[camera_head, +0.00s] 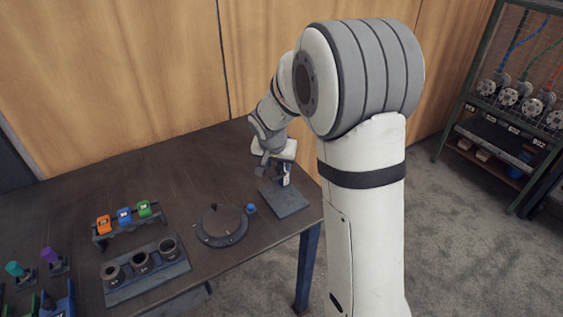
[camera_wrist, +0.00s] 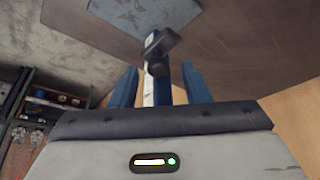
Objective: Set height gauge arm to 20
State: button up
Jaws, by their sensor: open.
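The height gauge (camera_head: 286,178) stands on a grey base plate (camera_head: 285,200) at the right end of the table. Its column is largely hidden by my gripper in the head view. My gripper (camera_head: 271,170) is open at the gauge. In the wrist view my two blue fingers (camera_wrist: 159,70) stand apart, one on each side of the gauge's column (camera_wrist: 151,93). The dark gauge arm (camera_wrist: 162,47) shows just beyond the fingertips, apart from them as far as I can see. The base plate (camera_wrist: 110,12) is at the top of the wrist view. The scale reading is too small to tell.
A round dark turntable-like disc (camera_head: 222,225) and a small blue part (camera_head: 251,209) lie left of the gauge. A rack with orange, blue and green items (camera_head: 125,217) and a holder with dark cups (camera_head: 143,265) stand further left. A shelf (camera_head: 510,110) stands at right.

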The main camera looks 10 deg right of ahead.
aim_at(278, 174)
jog(key=shift+c, duration=0.4)
grip_shut()
notch_tip(278, 174, down, 5)
jog(key=b, duration=0.5)
jog(key=shift+r, duration=0.35)
jog(key=shift+o, duration=0.4)
grip_release()
